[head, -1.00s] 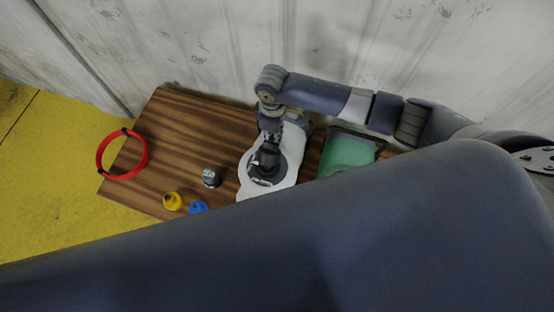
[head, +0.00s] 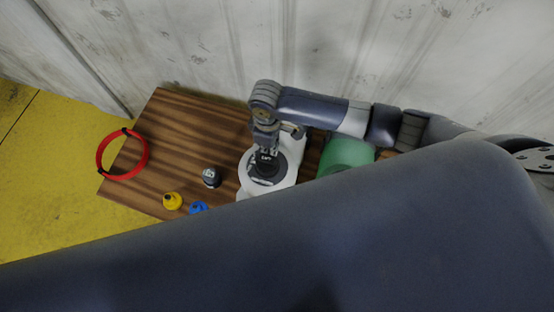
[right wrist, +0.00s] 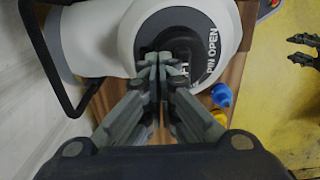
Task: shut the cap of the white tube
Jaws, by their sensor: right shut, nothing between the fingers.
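The cap (head: 264,172) also shows as a dark disc in the head view. My right gripper (right wrist: 157,62) is shut and empty, with its tips over the near edge of the cap; touching is unclear. A dark pronged shape at the right edge, apparently my left gripper (right wrist: 300,47), is too small to read.
A dark small canister (head: 211,177), a yellow bottle (head: 172,201) and a blue bottle (head: 198,207) stand left of the tube. A green container (head: 345,153) is right of it. A red ring (head: 143,158) overhangs the left edge of the wooden table (head: 170,125). A wall stands close behind.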

